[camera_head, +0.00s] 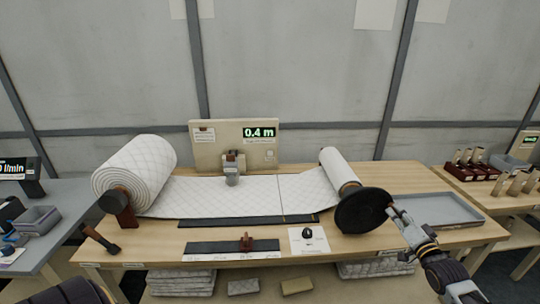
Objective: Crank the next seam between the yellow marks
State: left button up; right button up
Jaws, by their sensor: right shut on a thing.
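White quilted wadding (205,197) runs flat across the bench from a thick roll (135,172) at left to a thinner roll (338,168) at right. A thin brownish seam line (281,196) crosses the wadding, nearer the right roll. A black crank disc (360,211) sits at the near end of the right roll. My right gripper (391,211) is at the disc's right edge, shut on the crank handle, which the fingers mostly hide. My left gripper is not in view; only part of my dark arm shows at bottom left.
A panel (205,152) behind the wadding shows 0.4 m on its display (259,132). A grey device (232,175) stands at the wadding's far edge. A dark strip (245,221) lies along the near edge. A grey tray (455,222) is right of the disc.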

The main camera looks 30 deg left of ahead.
jog(key=shift+f, duration=0.3)
jog(key=shift+w+d+f+b, duration=0.1)
jog(key=shift+d+f+b, duration=0.05)
jog(key=shift+f+b, duration=0.5)
jog(key=o, duration=0.6)
jog(key=shift+o, duration=0.2)
